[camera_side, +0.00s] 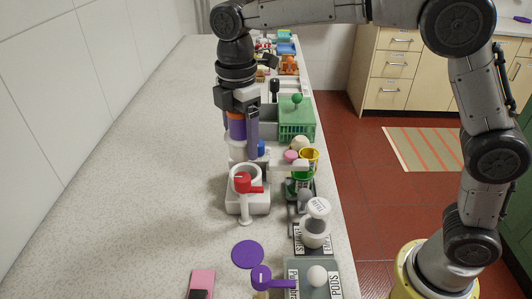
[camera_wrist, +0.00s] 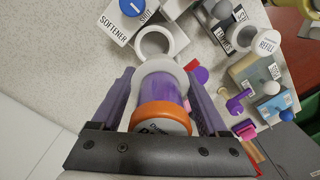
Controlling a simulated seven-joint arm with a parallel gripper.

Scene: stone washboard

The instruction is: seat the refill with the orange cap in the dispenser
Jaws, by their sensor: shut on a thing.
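My gripper (camera_side: 240,135) is shut on the refill, with one finger on each side of its purple body (camera_wrist: 163,90). The orange cap (camera_wrist: 160,117) faces the wrist camera; in the side view the refill (camera_side: 237,127) is upright. White shows around its far end, and I cannot tell whether that belongs to the refill or to a stand below. The side view shows an empty white ring (camera_side: 234,178) with a red lever (camera_side: 243,183) in front.
A white jar marked REFILL (camera_wrist: 269,42) stands to the right, also in the side view (camera_side: 317,208). A green basket (camera_side: 297,120) is behind. A purple disc (camera_side: 248,254) and a pink item (camera_side: 202,281) lie in front. The counter's left (camera_side: 140,170) is clear.

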